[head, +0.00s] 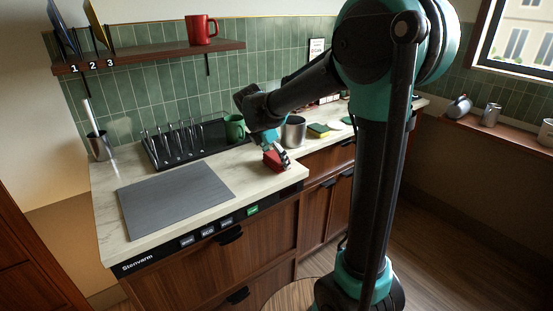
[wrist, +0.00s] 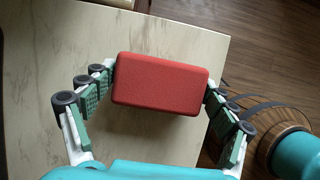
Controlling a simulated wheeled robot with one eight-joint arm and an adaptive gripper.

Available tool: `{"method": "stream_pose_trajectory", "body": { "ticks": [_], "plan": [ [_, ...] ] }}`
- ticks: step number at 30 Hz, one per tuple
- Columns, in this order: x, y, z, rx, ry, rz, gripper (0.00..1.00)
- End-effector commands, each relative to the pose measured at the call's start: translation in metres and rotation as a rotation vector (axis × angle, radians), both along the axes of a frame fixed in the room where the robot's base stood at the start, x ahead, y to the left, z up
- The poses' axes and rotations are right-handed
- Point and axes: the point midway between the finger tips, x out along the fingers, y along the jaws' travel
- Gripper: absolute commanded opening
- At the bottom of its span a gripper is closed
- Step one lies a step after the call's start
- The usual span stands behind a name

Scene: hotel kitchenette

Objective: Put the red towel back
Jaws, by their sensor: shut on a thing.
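The red towel (head: 272,160) shows as a small red block with rounded edges near the front right corner of the marble counter. In the wrist view the red towel (wrist: 160,84) lies crosswise between the two fingers. My gripper (head: 278,155) points down and is shut on it, with one fingertip pad at each short end, as the wrist view of my gripper (wrist: 159,80) shows. I cannot tell whether the towel touches the counter or hangs just above it.
A green mug (head: 235,127) and a metal pot (head: 294,131) stand close behind my gripper. A dark rack (head: 188,143), a grey board (head: 175,199) and a utensil cup (head: 99,146) are to the left. A shelf (head: 150,56) numbered 1, 2, 3 holds a red mug (head: 202,30).

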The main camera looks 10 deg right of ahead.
Motion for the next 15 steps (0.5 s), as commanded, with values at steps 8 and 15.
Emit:
{"method": "stream_pose_trajectory", "body": {
  "ticks": [8,15],
  "plan": [
    [0.0,0.0,-0.0024,0.0,0.0,0.0,1.0],
    [0.0,0.0,-0.0023,0.0,0.0,0.0,1.0]
  ]
}}
